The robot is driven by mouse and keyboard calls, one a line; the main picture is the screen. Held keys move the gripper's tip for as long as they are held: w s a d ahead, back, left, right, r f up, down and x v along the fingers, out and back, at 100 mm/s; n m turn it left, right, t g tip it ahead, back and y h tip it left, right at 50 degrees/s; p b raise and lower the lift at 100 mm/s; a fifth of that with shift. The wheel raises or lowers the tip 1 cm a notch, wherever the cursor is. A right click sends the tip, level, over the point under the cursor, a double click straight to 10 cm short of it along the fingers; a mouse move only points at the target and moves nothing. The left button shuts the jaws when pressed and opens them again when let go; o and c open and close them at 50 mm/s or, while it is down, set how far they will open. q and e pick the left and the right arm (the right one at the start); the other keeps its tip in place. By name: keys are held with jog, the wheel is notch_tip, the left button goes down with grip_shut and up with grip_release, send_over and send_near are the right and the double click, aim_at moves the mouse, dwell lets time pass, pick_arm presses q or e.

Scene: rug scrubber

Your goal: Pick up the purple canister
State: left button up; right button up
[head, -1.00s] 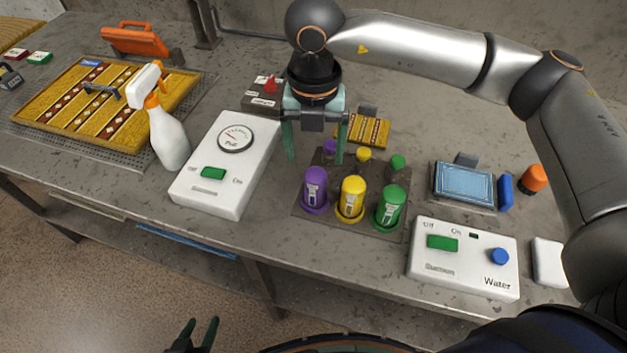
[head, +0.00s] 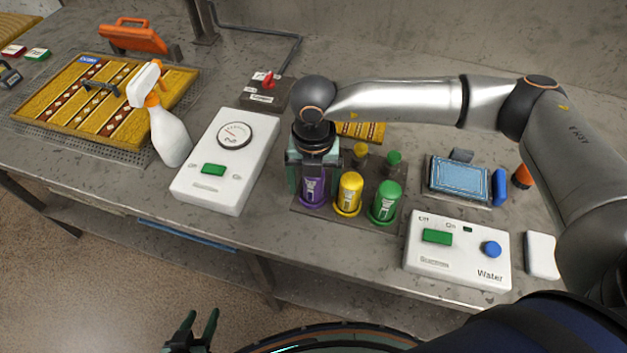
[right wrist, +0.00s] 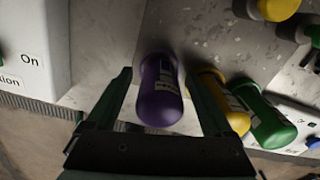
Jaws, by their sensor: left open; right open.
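The purple canister (head: 313,188) stands at the left end of the front row on a dark holder plate (head: 366,220). It also shows in the right wrist view (right wrist: 160,92), between the two fingers. My right gripper (head: 313,185) is open and low over it, one finger on each side; in the right wrist view (right wrist: 163,98) I see gaps beside the canister. The gripper hides the canister's top in the head view. My left gripper (head: 202,325) is open and empty at the bottom edge, in front of the bench.
A yellow canister (head: 349,192) and a green canister (head: 385,202) stand close to the right. A white gauge box (head: 228,165) is on the left, with a spray bottle (head: 167,130) beyond. A white water control box (head: 457,250) sits at the front right.

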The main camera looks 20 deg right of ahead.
grip_shut()
dwell(0.5)
jog(key=shift+r, duration=0.15)
jog(key=shift+w+r, duration=0.1)
jog(key=shift+r, duration=0.15)
notch_tip(320, 180, up, 2)
jog(key=s+a+r+b, duration=0.3)
jog(key=s+a+r, duration=0.5)
jog(key=a+r, duration=0.2)
jog(key=shift+a+r, duration=0.15)
jog(key=shift+a, duration=0.7)
